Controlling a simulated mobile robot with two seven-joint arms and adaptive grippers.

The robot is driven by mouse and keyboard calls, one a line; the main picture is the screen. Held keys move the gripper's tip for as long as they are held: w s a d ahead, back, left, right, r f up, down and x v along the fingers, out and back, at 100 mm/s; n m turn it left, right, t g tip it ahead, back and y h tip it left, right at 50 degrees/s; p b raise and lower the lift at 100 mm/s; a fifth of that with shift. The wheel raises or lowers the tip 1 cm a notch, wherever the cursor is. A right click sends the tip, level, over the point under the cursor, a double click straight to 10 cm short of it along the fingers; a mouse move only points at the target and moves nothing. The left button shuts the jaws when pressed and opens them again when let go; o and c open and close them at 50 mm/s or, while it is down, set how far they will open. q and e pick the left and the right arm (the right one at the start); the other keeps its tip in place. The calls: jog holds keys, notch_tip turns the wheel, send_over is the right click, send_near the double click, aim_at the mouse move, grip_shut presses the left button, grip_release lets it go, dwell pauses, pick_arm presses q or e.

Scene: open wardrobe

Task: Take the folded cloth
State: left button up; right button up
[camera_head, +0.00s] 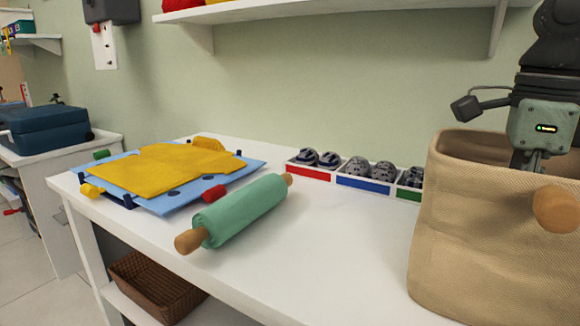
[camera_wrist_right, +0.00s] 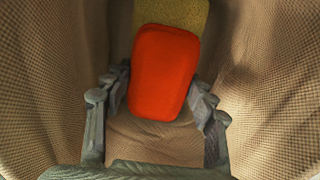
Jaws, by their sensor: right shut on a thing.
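My right gripper (camera_wrist_right: 158,92) reaches down into a tan woven basket (camera_head: 470,235). In the right wrist view its fingers are shut on an orange-red, rounded, block-like thing (camera_wrist_right: 163,70); I cannot tell whether this is folded cloth. A yellow, rough-textured thing (camera_wrist_right: 180,13) shows just behind it. In the head view the basket wall hides the fingers and what they hold. A flat yellow sheet (camera_head: 160,170), perhaps cloth, lies on light blue sheets (camera_head: 238,172) at the left of the white table. My left gripper is not in view.
A green rolling pin (camera_head: 240,210) with wooden handles lies mid-table. A wooden knob (camera_head: 556,209) shows before the basket. A shelf (camera_head: 225,14) hangs above. The front middle of the table (camera_head: 340,250) is clear.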

jog(key=o, duration=0.4)
jog(key=shift+c, duration=0.2)
jog(key=c, duration=0.4)
jog(key=shift+o, duration=0.2)
notch_tip(320, 180, up, 5)
jog(key=p, duration=0.4)
jog(key=shift+r+p, duration=0.9)
jog(key=shift+r, duration=0.15)
